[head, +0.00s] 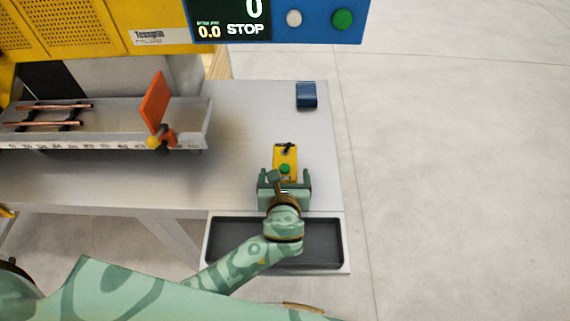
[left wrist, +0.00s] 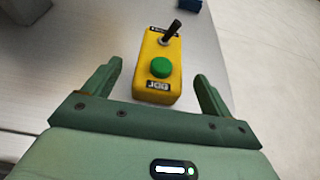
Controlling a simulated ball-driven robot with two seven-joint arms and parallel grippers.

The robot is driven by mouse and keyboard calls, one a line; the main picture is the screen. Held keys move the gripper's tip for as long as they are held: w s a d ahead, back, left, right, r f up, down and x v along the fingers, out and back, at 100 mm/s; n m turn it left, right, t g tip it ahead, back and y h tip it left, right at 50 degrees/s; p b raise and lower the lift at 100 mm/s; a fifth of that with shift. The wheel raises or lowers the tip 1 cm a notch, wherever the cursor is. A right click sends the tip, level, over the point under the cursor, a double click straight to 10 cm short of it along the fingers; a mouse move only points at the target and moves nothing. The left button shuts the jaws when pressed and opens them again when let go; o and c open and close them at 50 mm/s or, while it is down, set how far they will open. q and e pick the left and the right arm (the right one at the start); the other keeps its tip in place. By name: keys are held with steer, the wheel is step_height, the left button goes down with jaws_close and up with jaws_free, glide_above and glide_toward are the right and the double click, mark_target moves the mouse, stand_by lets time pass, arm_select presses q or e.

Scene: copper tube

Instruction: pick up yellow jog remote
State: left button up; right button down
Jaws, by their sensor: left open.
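The yellow jog remote (head: 285,156) lies on the grey metal table, with a green button and a black lever on top. In the left wrist view the remote (left wrist: 158,75) shows its "JOG" label at the near end. My left gripper (head: 285,177) is open, just short of the remote's near end. In the left wrist view its two fingers (left wrist: 158,82) point toward the remote, one on each side, with gaps between them and it. The remote's near end is partly hidden by the gripper in the head view. My right gripper is not in view.
A dark blue block (head: 306,95) sits farther back on the table (head: 240,120). A black-lined tray (head: 225,240) is at the front edge below my left wrist. At left is a trough with copper tubes (head: 45,107) and an upright orange plate (head: 155,102).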

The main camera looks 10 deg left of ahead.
mark_target(278, 159)
arm_select(q)
steer(key=shift+w+f, duration=0.15)
steer(key=shift+w, duration=0.15)
steer(key=b+x, duration=0.1)
steer(key=x, duration=0.3)
steer(key=shift+w+a+f, duration=0.1)
steer(key=shift+w+f, duration=0.15)
steer(key=shift+f, duration=0.05)
steer(key=shift+s+r, duration=0.1)
steer(key=shift+c, duration=1)
steer(key=c, duration=1)
steer(key=shift+c, duration=0.2)
steer(key=shift+r, duration=0.1)
